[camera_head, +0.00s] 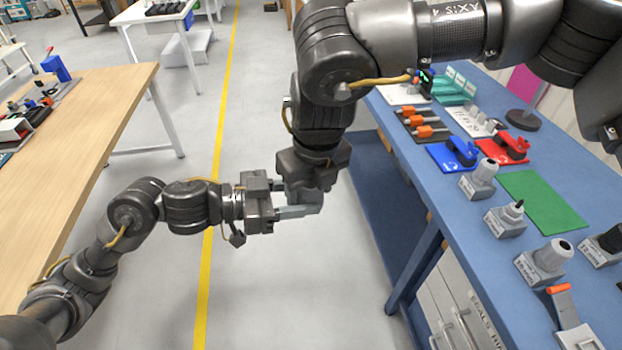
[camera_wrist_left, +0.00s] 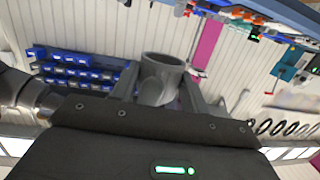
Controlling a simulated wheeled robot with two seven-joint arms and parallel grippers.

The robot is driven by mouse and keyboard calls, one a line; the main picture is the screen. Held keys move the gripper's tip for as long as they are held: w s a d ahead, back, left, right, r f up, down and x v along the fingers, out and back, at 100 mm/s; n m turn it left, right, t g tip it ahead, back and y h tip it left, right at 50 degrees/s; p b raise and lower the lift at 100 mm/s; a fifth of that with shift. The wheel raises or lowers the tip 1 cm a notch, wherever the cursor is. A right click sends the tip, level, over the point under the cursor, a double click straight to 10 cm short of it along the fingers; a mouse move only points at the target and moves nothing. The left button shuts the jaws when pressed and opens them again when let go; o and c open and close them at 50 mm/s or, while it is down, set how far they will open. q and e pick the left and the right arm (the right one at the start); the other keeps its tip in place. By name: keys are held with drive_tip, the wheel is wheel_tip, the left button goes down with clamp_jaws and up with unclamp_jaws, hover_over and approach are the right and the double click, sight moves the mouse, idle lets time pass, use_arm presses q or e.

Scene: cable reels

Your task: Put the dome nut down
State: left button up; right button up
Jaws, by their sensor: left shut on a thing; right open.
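The dome nut (camera_wrist_left: 163,72) is a grey, hollow, round piece. In the left wrist view it sits between the two fingers of my left gripper (camera_wrist_left: 160,95), which is shut on it, with its open round end showing. In the head view my left gripper (camera_head: 292,212) reaches in from the left over the floor, clear of both tables. A grey shape shows at its fingertips, partly covered by my right arm. My right gripper (camera_head: 314,168) hangs just above and beside it, open. Whether the right fingers touch the nut cannot be told.
The blue table (camera_head: 405,262) on the right holds several grey fittings (camera_head: 545,262), a green mat (camera_head: 543,201), and blue (camera_head: 455,154) and red (camera_head: 503,149) fixtures. The green mat is bare. A wooden table (camera_head: 100,130) stands at left. Open floor lies between.

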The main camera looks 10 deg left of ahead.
drive_tip(key=c, duration=0.6)
use_arm(q)
drive_tip(key=o, duration=0.6)
use_arm(e)
drive_tip(key=shift+c, duration=1.1)
use_arm(q)
drive_tip(key=o, duration=0.4)
drive_tip(key=shift+o, duration=0.2)
drive_tip(key=v, duration=1.2)
